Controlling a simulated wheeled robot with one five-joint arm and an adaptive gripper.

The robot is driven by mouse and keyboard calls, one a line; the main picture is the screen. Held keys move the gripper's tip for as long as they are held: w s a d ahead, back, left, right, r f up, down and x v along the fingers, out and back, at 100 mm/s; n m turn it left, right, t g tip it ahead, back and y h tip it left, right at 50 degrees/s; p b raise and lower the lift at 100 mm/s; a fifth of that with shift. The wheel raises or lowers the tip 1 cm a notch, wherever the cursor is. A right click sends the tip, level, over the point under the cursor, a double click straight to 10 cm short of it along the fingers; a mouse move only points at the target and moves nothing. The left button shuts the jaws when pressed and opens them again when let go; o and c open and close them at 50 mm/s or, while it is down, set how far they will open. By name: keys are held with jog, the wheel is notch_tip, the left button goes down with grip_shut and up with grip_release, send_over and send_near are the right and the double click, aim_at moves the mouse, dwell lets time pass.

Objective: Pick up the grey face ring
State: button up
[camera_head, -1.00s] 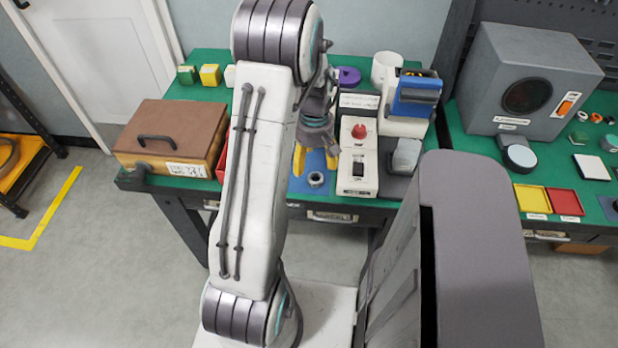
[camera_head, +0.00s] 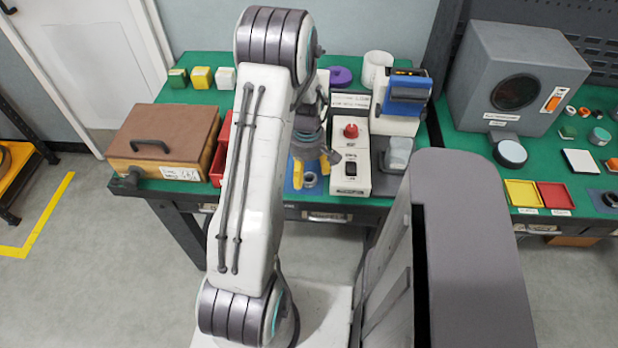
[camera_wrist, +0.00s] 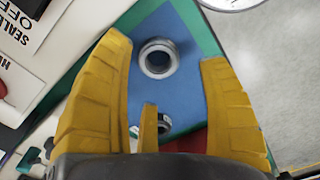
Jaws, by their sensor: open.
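A grey ring (camera_wrist: 158,58) with a dark round opening lies on a blue mat (camera_wrist: 186,92) in the wrist view. In the head view the ring (camera_head: 310,180) sits near the front edge of the green bench. My gripper (camera_head: 311,172) is open above the mat, close to the ring, with its yellow fingers apart. In the wrist view the ring shows between the two fingers (camera_wrist: 165,55), nearer the left one, with nothing held. A second, smaller ring-like part (camera_wrist: 164,124) shows lower down, partly hidden by a yellow piece of my gripper.
A white switch box (camera_head: 350,180) with a red button stands just right of my gripper. A blue-topped device (camera_head: 405,95) is behind it. A red bin (camera_head: 219,160) and a brown-lidded box (camera_head: 162,133) stand to the left. The bench's front edge is close by.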

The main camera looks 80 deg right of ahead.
aim_at(308, 181)
jog(key=shift+f, duration=1.55)
jog(key=shift+c, duration=0.3)
jog(key=c, duration=1.2)
jog(key=shift+r, duration=0.15)
